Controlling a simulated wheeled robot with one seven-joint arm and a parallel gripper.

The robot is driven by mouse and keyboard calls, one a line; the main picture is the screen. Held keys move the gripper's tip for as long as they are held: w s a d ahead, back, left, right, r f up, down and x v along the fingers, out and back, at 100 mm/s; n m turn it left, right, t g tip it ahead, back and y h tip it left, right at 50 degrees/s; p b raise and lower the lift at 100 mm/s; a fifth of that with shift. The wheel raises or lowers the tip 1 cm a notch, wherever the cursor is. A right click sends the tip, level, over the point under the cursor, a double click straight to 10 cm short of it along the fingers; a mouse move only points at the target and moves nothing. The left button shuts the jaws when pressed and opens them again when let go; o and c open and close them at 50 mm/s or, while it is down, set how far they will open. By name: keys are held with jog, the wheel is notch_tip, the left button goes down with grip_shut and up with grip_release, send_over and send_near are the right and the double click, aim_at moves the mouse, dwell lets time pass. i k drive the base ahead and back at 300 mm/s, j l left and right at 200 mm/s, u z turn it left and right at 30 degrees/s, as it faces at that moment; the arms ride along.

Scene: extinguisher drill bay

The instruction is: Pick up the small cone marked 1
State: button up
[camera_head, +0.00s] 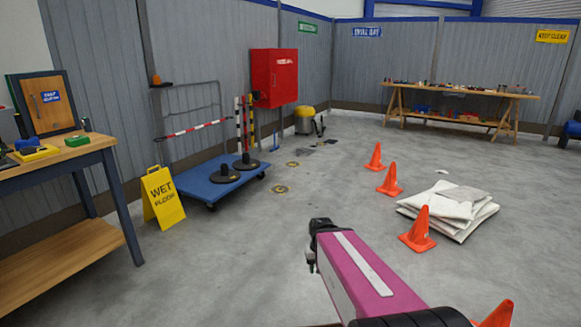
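Several orange cones stand on the concrete floor to the right of my arm. A far cone (375,158), a middle cone (390,181) and a nearer cone (418,234) form a loose row. Only the top of another cone (497,316) shows at the bottom edge. No number can be read on any of them. My gripper (312,262) is at the dark end of my magenta arm, left of the cones and apart from them in the picture. Its fingers are too small and dark to tell whether they are open.
A stack of pale sheets (462,226) lies beside the nearer cone. A blue flat trolley (202,185) with black-based posts and a yellow wet-floor sign (163,197) stand left. A workbench (70,162) is at far left, another table (480,93) at back. The middle floor is mostly clear.

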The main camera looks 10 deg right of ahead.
aim_at(390, 187)
jog(key=i+z, duration=0.15)
jog(key=i, duration=0.9)
jog(key=i+j+z, duration=0.15)
jog(key=i, duration=0.9)
jog(key=i+z, duration=0.15)
jog(key=i, duration=0.5)
jog(key=i+j+z, duration=0.15)
jog(key=i, duration=0.5)
jog(key=i+j+z, duration=0.15)
jog(key=i, duration=0.5)
jog(key=i+l, duration=0.2)
jog(key=i, duration=0.15)
jog(key=i+l, duration=0.15)
jog(key=i, duration=0.25)
jog(key=i+l, duration=0.2)
jog(key=i, duration=0.15)
